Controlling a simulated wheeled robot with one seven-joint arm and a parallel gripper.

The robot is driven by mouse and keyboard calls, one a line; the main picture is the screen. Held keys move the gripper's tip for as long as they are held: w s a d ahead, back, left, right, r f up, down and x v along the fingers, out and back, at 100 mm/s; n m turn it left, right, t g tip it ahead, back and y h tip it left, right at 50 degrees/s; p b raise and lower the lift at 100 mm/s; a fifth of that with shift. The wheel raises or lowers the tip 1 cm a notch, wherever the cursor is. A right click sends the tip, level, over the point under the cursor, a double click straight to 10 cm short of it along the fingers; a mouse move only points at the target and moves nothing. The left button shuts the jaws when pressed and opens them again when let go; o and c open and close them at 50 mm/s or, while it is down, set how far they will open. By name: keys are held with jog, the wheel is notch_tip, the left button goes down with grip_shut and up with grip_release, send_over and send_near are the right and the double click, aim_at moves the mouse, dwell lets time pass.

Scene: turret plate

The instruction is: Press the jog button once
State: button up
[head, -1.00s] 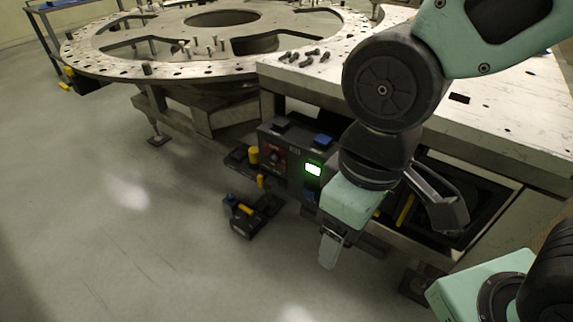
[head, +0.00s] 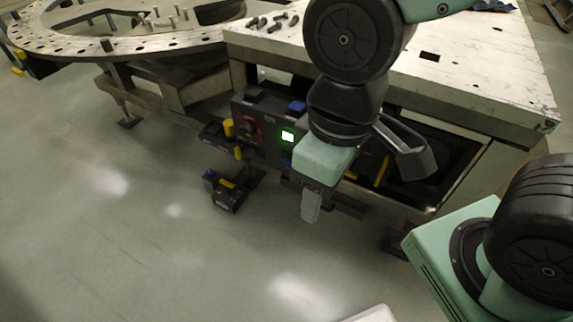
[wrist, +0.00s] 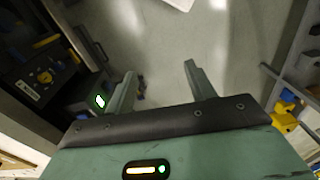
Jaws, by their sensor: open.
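A dark control box (head: 262,118) with a lit green square (head: 287,136) is mounted under the workbench's front edge. I cannot tell which part is the jog button. My gripper (head: 311,208) hangs in front and right of the box, pointing down, apart from it. In the wrist view its two fingers (wrist: 160,72) are spread with nothing between them. A green light (wrist: 100,101) shows just left of the left finger there. My wrist hides part of the box's right end.
A small dark box (head: 228,192) with blue and yellow parts sits low in front of the control box. The workbench (head: 480,60) has bolts (head: 275,22) on its top and joins a round plate (head: 60,43) at left. The floor (head: 150,250) in front is clear.

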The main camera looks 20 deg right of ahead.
grip_shut()
dwell(1.4)
